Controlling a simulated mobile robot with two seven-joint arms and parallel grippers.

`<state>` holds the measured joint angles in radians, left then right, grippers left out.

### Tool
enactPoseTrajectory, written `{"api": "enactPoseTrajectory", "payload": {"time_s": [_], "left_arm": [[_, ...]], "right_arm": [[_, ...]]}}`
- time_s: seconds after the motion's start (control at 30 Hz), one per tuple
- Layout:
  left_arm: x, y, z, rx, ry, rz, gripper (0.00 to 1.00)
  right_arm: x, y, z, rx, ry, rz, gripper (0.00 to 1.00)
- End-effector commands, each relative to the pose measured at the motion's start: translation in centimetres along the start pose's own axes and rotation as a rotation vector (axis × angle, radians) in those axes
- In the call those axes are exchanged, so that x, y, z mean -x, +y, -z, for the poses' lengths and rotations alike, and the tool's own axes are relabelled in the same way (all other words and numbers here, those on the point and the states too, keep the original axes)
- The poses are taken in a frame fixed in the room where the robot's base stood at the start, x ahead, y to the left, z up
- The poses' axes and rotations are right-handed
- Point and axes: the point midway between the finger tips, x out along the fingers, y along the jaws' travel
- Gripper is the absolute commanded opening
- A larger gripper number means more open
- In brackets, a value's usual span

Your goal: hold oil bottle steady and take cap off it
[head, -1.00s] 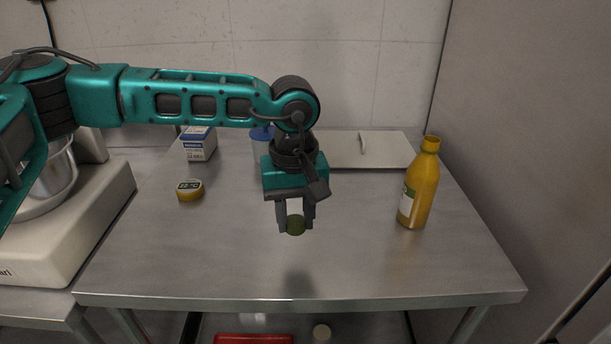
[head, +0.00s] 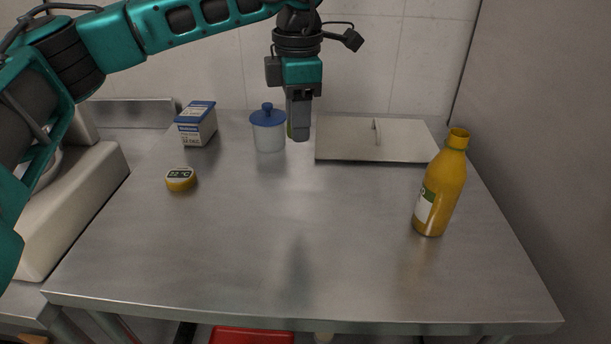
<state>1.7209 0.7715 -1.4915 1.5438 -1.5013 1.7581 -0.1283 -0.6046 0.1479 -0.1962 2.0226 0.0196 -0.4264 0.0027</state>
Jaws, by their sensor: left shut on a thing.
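The oil bottle (head: 440,190) stands upright on the steel table at the right, amber-yellow with a pale label low on its side. Its top (head: 457,139) is the same amber colour, with no green cap on it. My left gripper (head: 299,135) hangs above the back middle of the table, well left of the bottle. It is shut on a small green thing (head: 290,130), which looks like the cap and shows only as a sliver beside the finger. My right gripper is not in view, and nothing is holding the bottle.
A yellow round timer (head: 180,179) lies at left. The table's front and middle are clear.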

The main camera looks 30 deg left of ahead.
Motion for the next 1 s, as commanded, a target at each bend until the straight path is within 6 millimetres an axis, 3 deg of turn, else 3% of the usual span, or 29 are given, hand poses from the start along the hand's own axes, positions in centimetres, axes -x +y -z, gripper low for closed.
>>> {"api": "enactPoseTrajectory", "payload": {"time_s": [0.6, 0.8, 1.0], "left_arm": [[4.3, 2.1, 1.4, 0.965, 0.006, 0.021, 0.00], [5.3, 2.4, 1.8, 1.192, 0.013, 0.029, 0.00], [5.5, 2.5, 2.1, 1.298, 0.018, 0.033, 0.00]], "right_arm": [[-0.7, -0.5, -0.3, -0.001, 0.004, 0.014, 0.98], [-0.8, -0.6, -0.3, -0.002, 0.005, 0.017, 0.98], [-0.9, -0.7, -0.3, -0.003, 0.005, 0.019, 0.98]]}}
